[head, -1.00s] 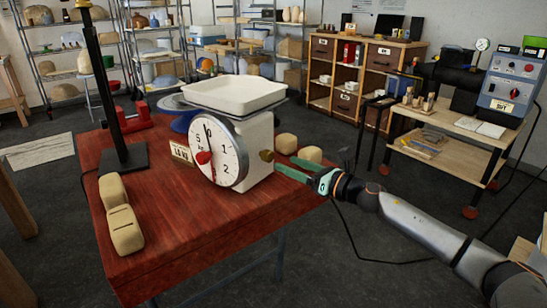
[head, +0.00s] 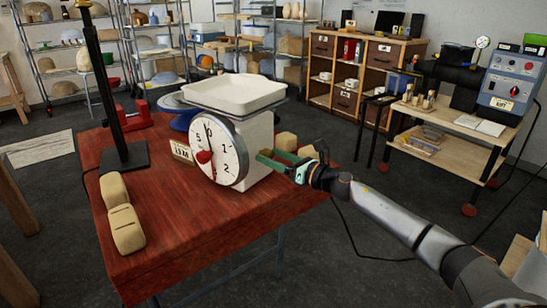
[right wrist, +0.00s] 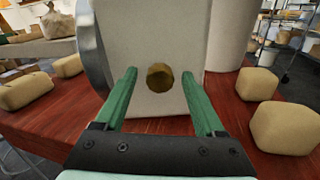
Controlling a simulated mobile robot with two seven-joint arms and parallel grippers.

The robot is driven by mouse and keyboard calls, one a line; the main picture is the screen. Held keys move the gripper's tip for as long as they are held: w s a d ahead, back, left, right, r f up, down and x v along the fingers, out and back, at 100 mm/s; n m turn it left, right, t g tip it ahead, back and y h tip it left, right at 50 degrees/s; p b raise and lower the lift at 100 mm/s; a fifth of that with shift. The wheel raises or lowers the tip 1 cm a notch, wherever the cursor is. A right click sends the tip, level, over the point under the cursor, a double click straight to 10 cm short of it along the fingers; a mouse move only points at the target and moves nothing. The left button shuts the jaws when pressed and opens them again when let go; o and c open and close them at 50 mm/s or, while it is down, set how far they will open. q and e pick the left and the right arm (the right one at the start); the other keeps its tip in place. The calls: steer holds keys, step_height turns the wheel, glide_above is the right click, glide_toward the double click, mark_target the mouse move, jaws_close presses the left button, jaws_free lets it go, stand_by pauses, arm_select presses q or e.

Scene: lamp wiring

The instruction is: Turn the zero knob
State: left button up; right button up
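The white scale (head: 245,140) stands on the red wooden table (head: 190,240), with an empty white pan (head: 234,93) on top. Its round dial (head: 222,150) has a red pointer near the bottom left. The brass zero knob (right wrist: 160,77) sticks out of the scale's side in the right wrist view. My right gripper (right wrist: 157,95) is open, its green fingers on either side of the knob and apart from it, pointing at the scale's side. In the head view the right gripper (head: 278,163) hides the knob. My left gripper is not in view.
Tan blocks (head: 122,228) lie at the table's left front, and others (right wrist: 284,127) lie beside the scale. A black post with a square base (head: 124,157) stands at the left. The table's front right is clear.

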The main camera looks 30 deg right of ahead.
jaws_close()
stand_by(0.3)
stand_by(0.3)
